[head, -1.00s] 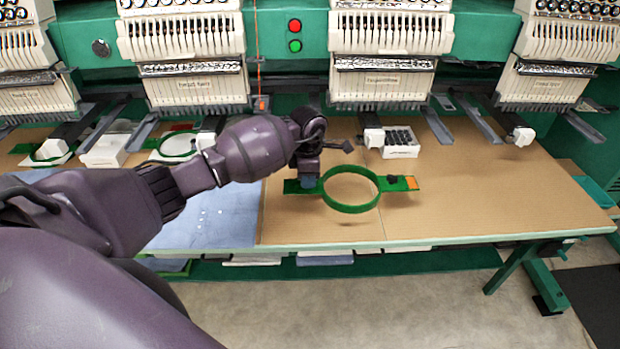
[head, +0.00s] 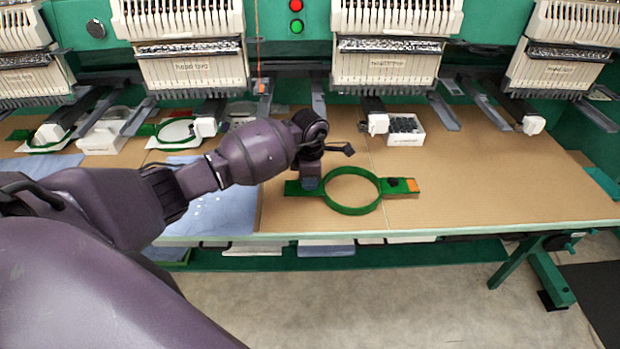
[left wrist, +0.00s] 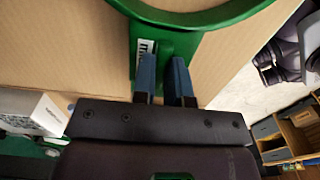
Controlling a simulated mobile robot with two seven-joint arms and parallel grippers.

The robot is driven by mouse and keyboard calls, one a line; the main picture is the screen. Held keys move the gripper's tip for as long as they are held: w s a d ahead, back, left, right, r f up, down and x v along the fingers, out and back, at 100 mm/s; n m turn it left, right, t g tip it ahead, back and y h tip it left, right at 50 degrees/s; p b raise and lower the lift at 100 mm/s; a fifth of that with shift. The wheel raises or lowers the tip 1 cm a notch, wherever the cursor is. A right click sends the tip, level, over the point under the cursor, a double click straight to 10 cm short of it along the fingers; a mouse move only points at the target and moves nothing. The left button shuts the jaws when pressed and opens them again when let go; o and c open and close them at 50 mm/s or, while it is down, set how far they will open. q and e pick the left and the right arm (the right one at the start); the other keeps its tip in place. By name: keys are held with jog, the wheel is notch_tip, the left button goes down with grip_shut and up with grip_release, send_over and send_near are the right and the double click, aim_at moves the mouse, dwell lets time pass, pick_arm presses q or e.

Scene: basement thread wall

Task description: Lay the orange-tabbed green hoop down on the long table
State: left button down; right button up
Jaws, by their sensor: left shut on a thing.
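The green hoop (head: 352,210) is a ring with a flat green arm on each side. Its right arm carries a black knob and an orange tab (head: 414,185). It is level over the front part of the long table (head: 480,205); I cannot tell whether it touches the top. My left gripper (head: 310,187) is shut on the hoop's left arm. In the left wrist view, the blue-padded fingers of that gripper (left wrist: 164,75) grip the green arm, and part of the ring (left wrist: 205,20) shows beyond them. My right gripper is not in view.
A white box of dark items (head: 405,130) stands behind the hoop. Embroidery machine heads (head: 385,60) overhang the table's back. Other green hoops (head: 178,133) lie at the back left. Blue cloth (head: 215,205) covers the table left of the hoop. The table's right is bare.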

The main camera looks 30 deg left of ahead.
pick_arm(q)
jog(key=shift+f, duration=0.25)
dwell(0.3)
jog(key=c, duration=1.1)
grip_release()
jog(key=shift+o, duration=0.2)
jog(key=shift+r, duration=0.1)
notch_tip(320, 180, up, 11)
